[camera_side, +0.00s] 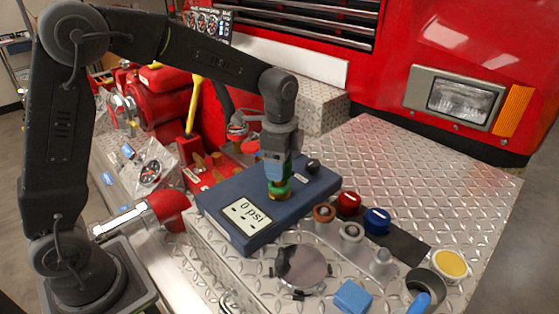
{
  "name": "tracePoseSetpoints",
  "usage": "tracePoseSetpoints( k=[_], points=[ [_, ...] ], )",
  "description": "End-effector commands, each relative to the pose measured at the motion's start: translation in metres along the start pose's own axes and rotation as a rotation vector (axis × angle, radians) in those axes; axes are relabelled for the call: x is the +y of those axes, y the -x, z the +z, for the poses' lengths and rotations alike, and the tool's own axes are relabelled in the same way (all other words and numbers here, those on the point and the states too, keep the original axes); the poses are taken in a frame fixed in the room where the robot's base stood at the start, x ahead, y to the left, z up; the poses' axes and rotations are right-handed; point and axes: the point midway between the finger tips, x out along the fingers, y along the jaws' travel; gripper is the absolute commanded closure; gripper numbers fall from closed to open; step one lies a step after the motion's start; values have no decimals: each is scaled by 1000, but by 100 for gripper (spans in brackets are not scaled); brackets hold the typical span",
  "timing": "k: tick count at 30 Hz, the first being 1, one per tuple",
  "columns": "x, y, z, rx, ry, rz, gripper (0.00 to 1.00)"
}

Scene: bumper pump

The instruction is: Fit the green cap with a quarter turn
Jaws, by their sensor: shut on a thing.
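My gripper (277,172) points straight down over the blue box (224,193). It is shut on the green cap (279,184), which shows as a small green band between and below the fingertips. A brass-coloured fitting (278,196) sits right under the cap on top of the box. Cap and fitting look in line and touching or nearly so; I cannot tell whether the cap is seated or how far it is turned. The fingers hide most of the cap.
The box has a display plate reading "0 psi" (247,216) and a black knob (313,166). Red (348,203) and blue (377,220) caps stand right of it. A yellow-topped round part (452,264) and a blue block (352,297) lie nearer. The tread plate (440,180) at right is clear.

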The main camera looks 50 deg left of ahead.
Motion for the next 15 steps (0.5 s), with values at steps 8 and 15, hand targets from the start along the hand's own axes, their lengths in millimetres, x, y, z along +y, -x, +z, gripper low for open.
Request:
tracePoseSetpoints(
  k=[8,15],
  points=[
    [0,0,0,1,0,-1,69],
    [0,-3,0,0,0,0,69]
  ],
)
